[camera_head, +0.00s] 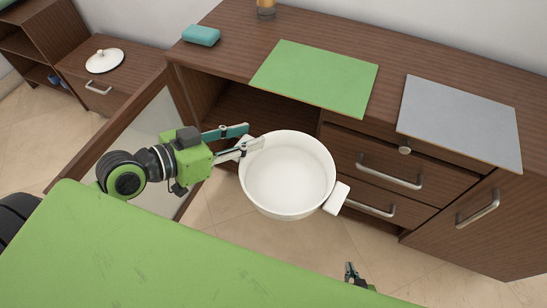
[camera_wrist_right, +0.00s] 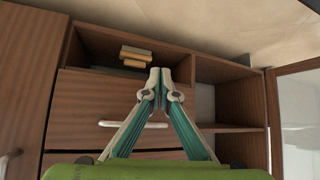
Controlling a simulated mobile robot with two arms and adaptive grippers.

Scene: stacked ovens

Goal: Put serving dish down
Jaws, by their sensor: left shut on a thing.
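The serving dish (camera_head: 287,176) is a round, deep white pot with a block handle (camera_head: 336,198) at its right. It is empty and held in the air in front of the cabinet, over the floor. My left gripper (camera_head: 250,146) is shut on its left side, where the fingers cover the other handle. My right gripper (camera_head: 350,272) is low at the bottom of the head view, apart from the dish. In the right wrist view its fingertips (camera_wrist_right: 160,78) meet with nothing between them.
A green mat (camera_head: 316,76) and a grey mat (camera_head: 460,118) lie on the wooden cabinet top (camera_head: 395,62). A teal block (camera_head: 201,35) and a glass (camera_head: 266,9) stand at its back left. An open cabinet door (camera_head: 140,125) is at left. A white lid (camera_head: 104,61) rests on a low cabinet.

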